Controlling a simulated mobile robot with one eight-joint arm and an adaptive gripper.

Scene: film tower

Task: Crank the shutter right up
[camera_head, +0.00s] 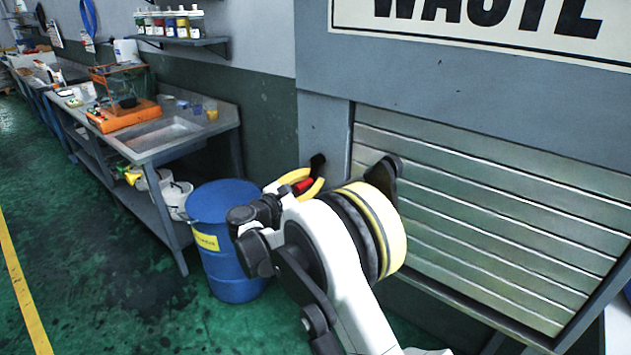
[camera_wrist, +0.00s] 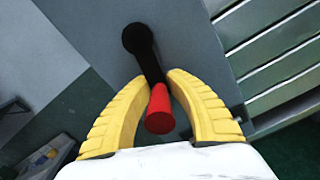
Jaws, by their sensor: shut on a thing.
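The shutter (camera_head: 490,215) is a slatted metal panel under the "WASTE" sign, and its slats cover the part of the opening in view. Its edge also shows at the right of the wrist view (camera_wrist: 275,65). A crank with a black arm (camera_wrist: 148,58) and a red handle (camera_wrist: 160,110) is mounted on the grey frame left of the shutter. The red handle also shows in the head view (camera_head: 302,186). My gripper (camera_head: 305,184) has yellow fingers, shut on the red handle, one on each side. In the wrist view the crank arm slants from its upper-left hub down to the handle.
A blue drum (camera_head: 228,245) stands on the floor left of my arm. A workbench (camera_head: 180,150) with a sink and an orange device (camera_head: 125,115) runs along the wall. A shelf of bottles (camera_head: 180,40) hangs above. The green floor at the left is mostly clear.

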